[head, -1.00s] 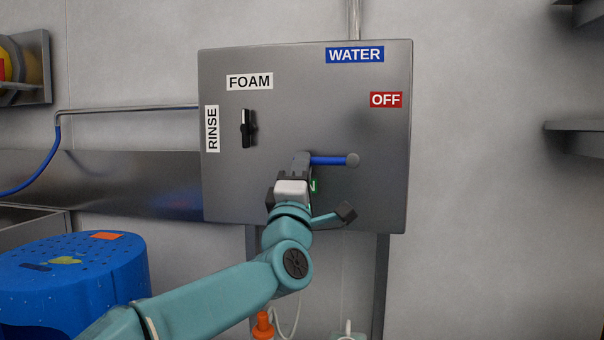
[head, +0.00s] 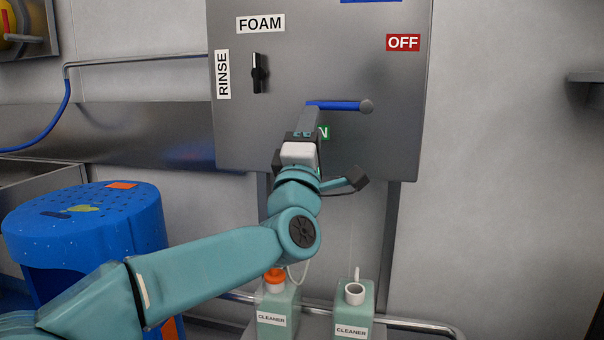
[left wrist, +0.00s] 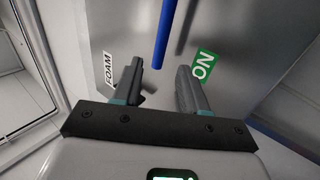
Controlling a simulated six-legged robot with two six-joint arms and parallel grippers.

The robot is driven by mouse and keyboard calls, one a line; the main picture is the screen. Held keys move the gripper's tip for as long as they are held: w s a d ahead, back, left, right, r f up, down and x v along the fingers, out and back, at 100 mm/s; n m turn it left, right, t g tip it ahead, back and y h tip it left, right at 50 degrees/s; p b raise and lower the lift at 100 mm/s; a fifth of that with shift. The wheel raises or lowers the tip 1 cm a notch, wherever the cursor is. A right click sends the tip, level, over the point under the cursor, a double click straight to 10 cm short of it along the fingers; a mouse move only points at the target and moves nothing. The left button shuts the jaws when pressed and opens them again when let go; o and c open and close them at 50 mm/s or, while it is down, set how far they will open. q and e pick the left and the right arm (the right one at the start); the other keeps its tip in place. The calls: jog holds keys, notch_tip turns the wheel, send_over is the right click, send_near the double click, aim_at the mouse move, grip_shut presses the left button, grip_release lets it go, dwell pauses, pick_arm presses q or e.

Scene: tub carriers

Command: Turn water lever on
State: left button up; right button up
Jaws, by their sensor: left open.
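The red OFF label (head: 403,42) is above the lever. The green ON label (head: 323,133) is partly hidden behind my left gripper (head: 304,137), which is just below the lever's left part. In the left wrist view, the two fingers of my left gripper (left wrist: 160,82) are apart with nothing between them. The blue lever (left wrist: 165,35) lies ahead of the fingertips, and the ON label (left wrist: 203,66) is beside the right finger. My right gripper is not seen.
A black selector knob (head: 259,74) is on the panel's left, by the FOAM and RINSE labels. Two cleaner bottles (head: 277,318) (head: 354,310) stand below the panel. A blue perforated tub (head: 85,215) is at the left.

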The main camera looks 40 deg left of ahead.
pick_arm(q)
jog(key=v, duration=1.2)
jog(key=shift+b, duration=0.4)
jog(key=shift+s+d+f, duration=0.1)
jog(key=shift+s+f, duration=0.05)
